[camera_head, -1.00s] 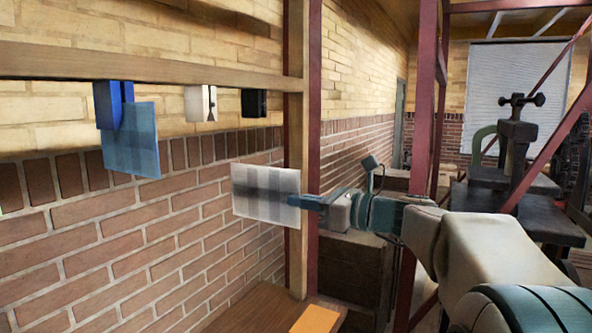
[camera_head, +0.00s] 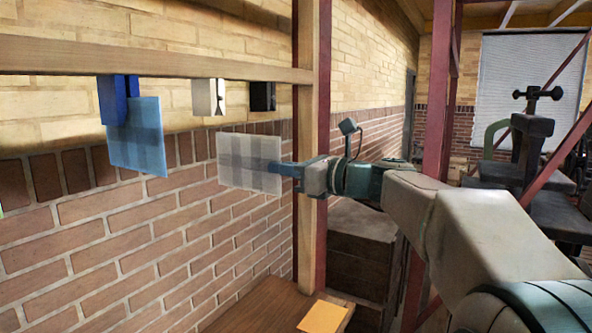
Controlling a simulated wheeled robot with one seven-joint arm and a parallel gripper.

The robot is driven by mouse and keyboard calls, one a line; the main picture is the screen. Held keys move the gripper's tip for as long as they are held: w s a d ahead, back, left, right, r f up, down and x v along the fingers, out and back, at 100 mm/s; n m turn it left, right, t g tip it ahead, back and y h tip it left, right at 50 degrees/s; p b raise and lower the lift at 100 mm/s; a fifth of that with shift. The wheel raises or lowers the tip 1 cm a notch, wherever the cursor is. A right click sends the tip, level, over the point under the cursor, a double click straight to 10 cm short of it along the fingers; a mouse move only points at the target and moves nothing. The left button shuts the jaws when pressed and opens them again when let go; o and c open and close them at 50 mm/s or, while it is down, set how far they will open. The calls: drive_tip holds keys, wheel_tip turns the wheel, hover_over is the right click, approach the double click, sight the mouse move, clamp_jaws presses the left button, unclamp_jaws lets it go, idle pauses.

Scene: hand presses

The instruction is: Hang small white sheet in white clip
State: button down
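My gripper (camera_head: 285,170) is shut on the right edge of the small white sheet (camera_head: 249,163). The sheet is upright, with grey shading across it, and hangs free in the air in front of the brick wall. The white clip (camera_head: 207,97) is fixed under the wooden rail, above and slightly left of the sheet. A gap shows between the clip's lower end and the sheet's top edge. The clip is empty.
A blue clip (camera_head: 113,98) at the left holds a blue sheet (camera_head: 137,140). An empty black clip (camera_head: 262,96) is right of the white one. The wooden rail (camera_head: 150,64) runs above. An orange sheet (camera_head: 323,317) lies on the wooden surface below.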

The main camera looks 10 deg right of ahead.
sight(260, 147)
drive_tip(key=x, duration=0.4)
drive_tip(key=shift+w+a+r+p, duration=0.1)
drive_tip(key=shift+w+r+p, duration=0.1)
drive_tip(key=shift+p, duration=0.15)
drive_tip(key=shift+w+a+r+p, duration=0.35)
drive_tip(key=shift+a+r+p, duration=0.1)
drive_tip(key=shift+a, duration=0.05)
drive_tip(key=shift+r+p, duration=0.85)
drive_tip(key=shift+r, duration=0.15)
drive_tip(key=shift+r+p, duration=0.2)
drive_tip(key=shift+p, duration=0.1)
drive_tip(key=shift+r+p, duration=1.85)
drive_tip(key=shift+r, duration=0.25)
drive_tip(key=c, duration=1.4)
unclamp_jaws()
drive_tip(key=shift+o, duration=0.2)
drive_tip(key=shift+d, duration=0.1)
